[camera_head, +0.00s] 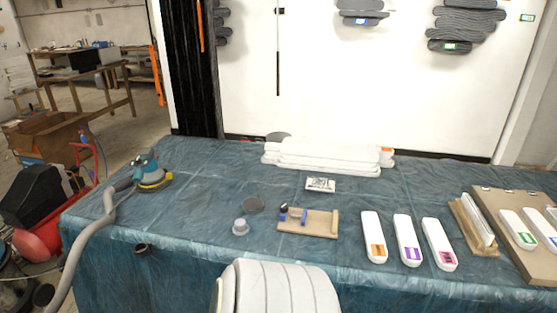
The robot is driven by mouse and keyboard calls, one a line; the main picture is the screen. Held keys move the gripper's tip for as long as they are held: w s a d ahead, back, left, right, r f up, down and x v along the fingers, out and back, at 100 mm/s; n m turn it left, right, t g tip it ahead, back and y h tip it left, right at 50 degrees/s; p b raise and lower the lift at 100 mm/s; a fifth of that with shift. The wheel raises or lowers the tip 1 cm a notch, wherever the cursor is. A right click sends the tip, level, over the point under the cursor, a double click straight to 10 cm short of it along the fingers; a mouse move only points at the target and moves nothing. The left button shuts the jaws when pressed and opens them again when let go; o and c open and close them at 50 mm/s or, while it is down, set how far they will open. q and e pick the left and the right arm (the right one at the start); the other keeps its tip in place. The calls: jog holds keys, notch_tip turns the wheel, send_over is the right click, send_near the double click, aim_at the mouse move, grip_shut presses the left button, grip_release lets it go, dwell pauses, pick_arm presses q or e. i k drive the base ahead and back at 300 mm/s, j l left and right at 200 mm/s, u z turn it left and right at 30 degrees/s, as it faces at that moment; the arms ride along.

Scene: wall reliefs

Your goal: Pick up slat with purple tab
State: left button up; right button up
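The slat with the purple tab (405,231) is a white, round-ended bar lying flat on the blue-covered table (200,200), right of the middle. Its purple tab is on the near half. A white slat with an orange tab (371,228) lies just left of it, and one with a pink tab (435,236) just right of it. The three lie side by side with narrow gaps. Neither of my grippers shows in the view.
A wooden holder (466,225) and brown panel (499,203) are to the right. Stacked white slats (310,157) lie behind. A sander (150,170) stands far left.

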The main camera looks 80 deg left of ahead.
aim_at(410, 252)
jog(key=u, duration=0.5)
jog(key=j+u, duration=0.1)
jog(key=u, duration=0.35)
jog(key=i+u, duration=0.1)
jog(key=u, duration=0.4)
jog(key=j+u, duration=0.1)
jog(key=u, duration=0.35)
jog(key=i+u, duration=0.1)
jog(key=u, duration=0.4)
